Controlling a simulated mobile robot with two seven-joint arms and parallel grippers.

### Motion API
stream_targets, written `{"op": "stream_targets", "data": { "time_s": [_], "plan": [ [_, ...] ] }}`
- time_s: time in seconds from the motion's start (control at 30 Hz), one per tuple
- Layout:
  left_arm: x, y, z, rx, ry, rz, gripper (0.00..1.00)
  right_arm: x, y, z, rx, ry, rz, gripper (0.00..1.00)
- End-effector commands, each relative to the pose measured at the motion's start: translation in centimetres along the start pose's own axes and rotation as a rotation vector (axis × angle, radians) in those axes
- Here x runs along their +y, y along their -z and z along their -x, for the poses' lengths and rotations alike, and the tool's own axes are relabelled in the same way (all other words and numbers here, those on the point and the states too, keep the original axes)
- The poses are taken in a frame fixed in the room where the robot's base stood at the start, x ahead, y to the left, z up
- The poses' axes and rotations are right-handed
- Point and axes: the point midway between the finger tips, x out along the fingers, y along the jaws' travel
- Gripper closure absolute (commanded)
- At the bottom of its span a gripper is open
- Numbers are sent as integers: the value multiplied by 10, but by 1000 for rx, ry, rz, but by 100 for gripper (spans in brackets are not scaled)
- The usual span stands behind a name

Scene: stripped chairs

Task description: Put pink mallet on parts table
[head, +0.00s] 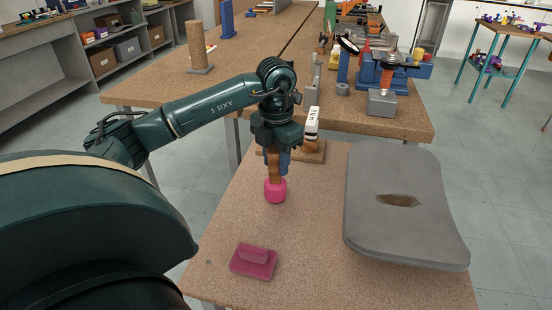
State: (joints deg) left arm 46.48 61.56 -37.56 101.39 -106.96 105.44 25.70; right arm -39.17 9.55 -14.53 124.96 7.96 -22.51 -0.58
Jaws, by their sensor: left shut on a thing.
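The pink mallet (275,190) has a round pink head and a wooden handle. It is upright, head down, over the near speckled brown table; I cannot tell whether the head touches the top. My left gripper (277,157) points down and is shut on the handle, hiding its upper part. My right gripper is not in view. Which table is the parts table is not clear from the picture; the near table (215,245) is under the mallet, and a small teal-legged table (515,28) with purple and yellow pieces stands far right.
A grey chair seat panel (400,235) covers the near table's right side. A dark pink block (254,261) lies at the front. A white-and-black item on a wooden base (311,130) stands behind the gripper. The longer back bench (160,90) carries clamps and tools.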

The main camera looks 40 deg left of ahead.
Motion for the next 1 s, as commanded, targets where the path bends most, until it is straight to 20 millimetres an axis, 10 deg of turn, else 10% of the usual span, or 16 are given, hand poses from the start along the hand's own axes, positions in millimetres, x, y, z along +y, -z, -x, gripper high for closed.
{"op": "stream_targets", "data": {
  "time_s": [0.03,0.07,0.3,0.67,1.0],
  "plan": [
    [0,0,-2,-1,0,0,100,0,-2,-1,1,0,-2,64],
    [0,0,-3,0,0,0,65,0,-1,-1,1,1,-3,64],
    [0,0,-2,0,0,0,45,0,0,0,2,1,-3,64],
    [0,-1,6,-3,0,0,44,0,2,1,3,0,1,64],
    [0,-1,74,-6,0,-1,44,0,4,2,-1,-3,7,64]
  ]
}}
